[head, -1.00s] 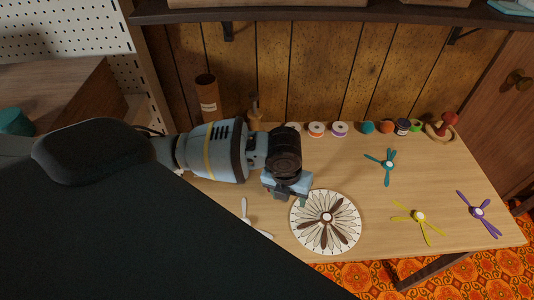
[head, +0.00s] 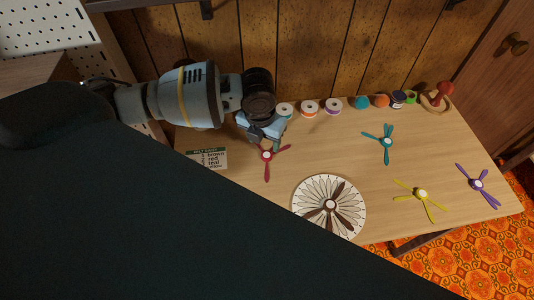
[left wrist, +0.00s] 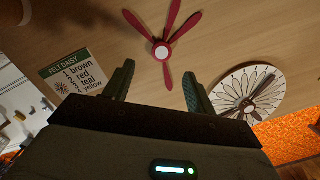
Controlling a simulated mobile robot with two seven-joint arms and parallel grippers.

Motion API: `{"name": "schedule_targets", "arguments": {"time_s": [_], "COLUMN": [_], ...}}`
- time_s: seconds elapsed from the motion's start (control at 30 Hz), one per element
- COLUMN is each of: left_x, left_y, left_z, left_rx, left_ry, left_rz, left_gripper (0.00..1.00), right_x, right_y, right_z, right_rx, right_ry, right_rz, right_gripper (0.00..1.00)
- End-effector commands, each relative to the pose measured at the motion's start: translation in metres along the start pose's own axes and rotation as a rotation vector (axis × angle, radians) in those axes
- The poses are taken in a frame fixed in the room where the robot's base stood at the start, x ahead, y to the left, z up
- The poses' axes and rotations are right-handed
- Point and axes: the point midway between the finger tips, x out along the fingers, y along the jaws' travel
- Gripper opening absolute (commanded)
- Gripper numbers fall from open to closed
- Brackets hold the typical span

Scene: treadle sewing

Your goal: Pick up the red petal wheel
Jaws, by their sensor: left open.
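The red petal wheel (head: 267,155) lies on the table at the middle left in the head view, partly hidden by my left gripper. My right gripper is not in view.
A white daisy disc (head: 349,186) bears a brown petal wheel (head: 331,205). Teal (head: 387,143), yellow (head: 421,194) and purple (head: 478,184) wheels lie to the right. A card (head: 209,159) headed felt daisy is at left. Spools (head: 309,107) line the back. Bare tabletop (head: 345,150) lies between.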

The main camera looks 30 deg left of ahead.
Motion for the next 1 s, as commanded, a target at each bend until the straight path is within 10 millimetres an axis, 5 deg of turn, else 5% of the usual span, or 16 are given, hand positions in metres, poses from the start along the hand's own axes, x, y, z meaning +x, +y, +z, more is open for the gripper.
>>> {"name": "schedule_targets", "arguments": {"time_s": [0.33,0.67,1.0], "left_x": [0.021,0.063,0.066], "left_y": [-0.001,-0.004,-0.004], "left_z": [0.000,0.002,0.002], "left_rx": [0.000,0.000,0.000], "left_ry": [0.002,0.002,0.000], "left_rz": [0.001,0.000,0.001], "left_gripper": [0.56,0.56,0.52], "right_x": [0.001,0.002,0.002], "right_y": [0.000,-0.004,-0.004], "right_z": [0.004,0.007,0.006], "right_rx": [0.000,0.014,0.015], "right_ry": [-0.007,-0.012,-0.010], "right_rz": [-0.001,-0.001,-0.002], "right_gripper": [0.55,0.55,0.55]}}
